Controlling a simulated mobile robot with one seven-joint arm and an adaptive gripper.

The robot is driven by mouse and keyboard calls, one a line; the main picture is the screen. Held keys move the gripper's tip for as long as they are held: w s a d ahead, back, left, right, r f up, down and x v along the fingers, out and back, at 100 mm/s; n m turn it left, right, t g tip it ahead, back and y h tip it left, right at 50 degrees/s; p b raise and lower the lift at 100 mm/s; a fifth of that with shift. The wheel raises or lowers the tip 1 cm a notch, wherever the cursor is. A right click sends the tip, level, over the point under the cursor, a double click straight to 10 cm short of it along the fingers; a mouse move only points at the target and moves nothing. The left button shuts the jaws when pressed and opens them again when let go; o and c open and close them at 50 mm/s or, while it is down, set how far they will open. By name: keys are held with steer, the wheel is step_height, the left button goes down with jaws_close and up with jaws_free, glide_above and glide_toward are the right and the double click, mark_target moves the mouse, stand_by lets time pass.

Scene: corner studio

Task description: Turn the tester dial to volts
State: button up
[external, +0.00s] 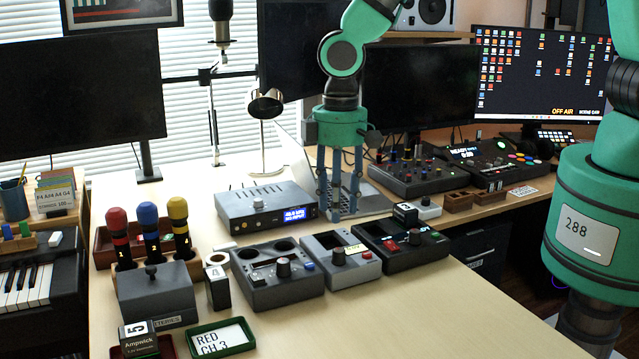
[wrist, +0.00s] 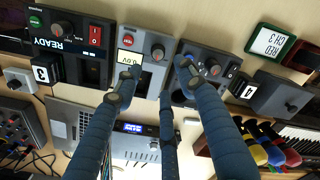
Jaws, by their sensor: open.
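The tester looks to be the light grey middle box (external: 341,259) of three on the desk. It has a black dial (external: 338,257), a small yellowish display (external: 355,249) and a red button (external: 367,254). In the wrist view the dial (wrist: 157,52) shows, and the display (wrist: 128,57) reads a value in V. The dial's pointer and markings are too small to read. My gripper (external: 337,213) is open and empty, fingers down, behind the tester.
A dark box with two round wells (external: 277,276) stands left of the tester; a dark box with a red switch (external: 402,246) stands right. A grey unit with a blue display (external: 266,206) is behind. The desk in front (external: 430,310) is clear.

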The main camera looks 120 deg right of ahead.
steer(key=shift+r, duration=0.9)
steer(key=shift+r, duration=0.1)
steer(key=s+a+r+n+t, duration=0.1)
steer(key=s+a+r, duration=0.1)
steer(key=a+r, duration=0.45)
steer(key=s+a+r+n+t, duration=0.1)
steer(key=s+a+r, duration=0.2)
steer(key=r, duration=0.7)
steer(key=s+a+r+n, duration=0.15)
steer(key=a+r, duration=0.25)
steer(key=r, duration=0.4)
steer(key=s+a+r+n+t, duration=0.1)
steer(key=s+a+r, duration=0.3)
steer(key=s, duration=0.3)
steer(key=s+a+r+n+t, duration=0.1)
steer(key=s+a+r, duration=0.3)
steer(key=s, duration=0.4)
steer(key=s+a+r+n+t, duration=0.1)
steer(key=s+a+r, duration=0.2)
steer(key=s, duration=0.4)
steer(key=shift+s+a+r, duration=0.15)
steer(key=shift+a+r, duration=0.25)
steer(key=shift+a, duration=0.25)
